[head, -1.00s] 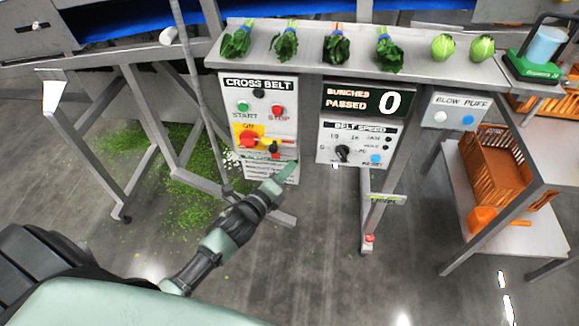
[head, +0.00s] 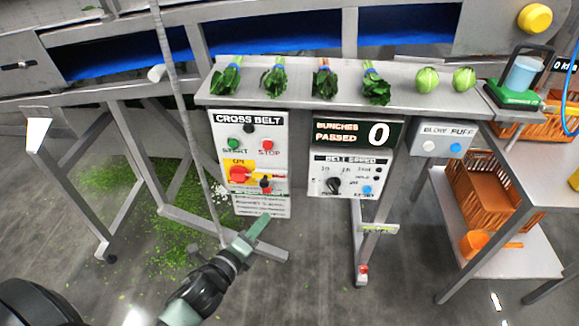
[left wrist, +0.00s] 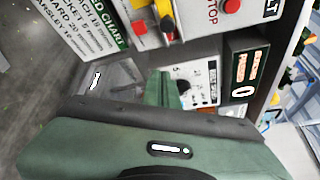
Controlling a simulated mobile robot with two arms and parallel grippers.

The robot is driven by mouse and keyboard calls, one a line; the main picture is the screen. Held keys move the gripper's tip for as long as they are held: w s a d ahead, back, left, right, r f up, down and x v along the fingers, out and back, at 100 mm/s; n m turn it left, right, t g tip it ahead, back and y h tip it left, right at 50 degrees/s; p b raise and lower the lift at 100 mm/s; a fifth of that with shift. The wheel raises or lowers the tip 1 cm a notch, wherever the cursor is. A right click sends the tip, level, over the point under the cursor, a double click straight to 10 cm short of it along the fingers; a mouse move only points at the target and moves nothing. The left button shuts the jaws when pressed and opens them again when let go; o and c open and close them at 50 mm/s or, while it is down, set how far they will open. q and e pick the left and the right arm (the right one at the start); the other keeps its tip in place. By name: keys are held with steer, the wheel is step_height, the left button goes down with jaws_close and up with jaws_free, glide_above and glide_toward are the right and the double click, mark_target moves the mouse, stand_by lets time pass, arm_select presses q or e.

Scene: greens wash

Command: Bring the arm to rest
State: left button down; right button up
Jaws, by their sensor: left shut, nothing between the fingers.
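My left arm comes in from the bottom of the head view, and its green left gripper (head: 258,228) is shut and empty. It is just below the cross belt panel (head: 279,133), in front of the lower edge of the printed chart (head: 262,206). I cannot tell whether it touches the chart. In the left wrist view the green gripper (left wrist: 167,88) points toward the belt speed panel (left wrist: 197,72), with the chart (left wrist: 88,22) at upper left. My right gripper is not in view.
A metal shelf (head: 300,103) holds several leafy bunches and two round green heads. The blow puff box (head: 441,139) hangs at right. Greens litter (head: 165,215) the floor at left. A slanted pole (head: 178,95) stands near the gripper.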

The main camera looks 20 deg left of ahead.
arm_select(q)
steer(key=s+a+f+n+g+y, duration=0.1)
steer(key=s+f+n+g, duration=0.4)
steer(key=f, duration=1)
steer(key=s+a+f+n+g+y, duration=0.15)
steer(key=s+f+n, duration=0.5)
steer(key=f, duration=0.85)
steer(key=s+d+f+n+g, duration=0.1)
steer(key=s+f+n+g, duration=0.3)
steer(key=s+f, duration=0.4)
steer(key=s+d+f+n+g, duration=0.2)
steer(key=s+f+n+g, duration=0.2)
steer(key=s, duration=1.6)
step_height(320, 180, down, 4)
steer(key=n, duration=0.2)
steer(key=shift+n, duration=0.35)
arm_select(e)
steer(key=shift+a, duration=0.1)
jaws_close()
arm_select(q)
steer(key=shift+g+h, duration=0.25)
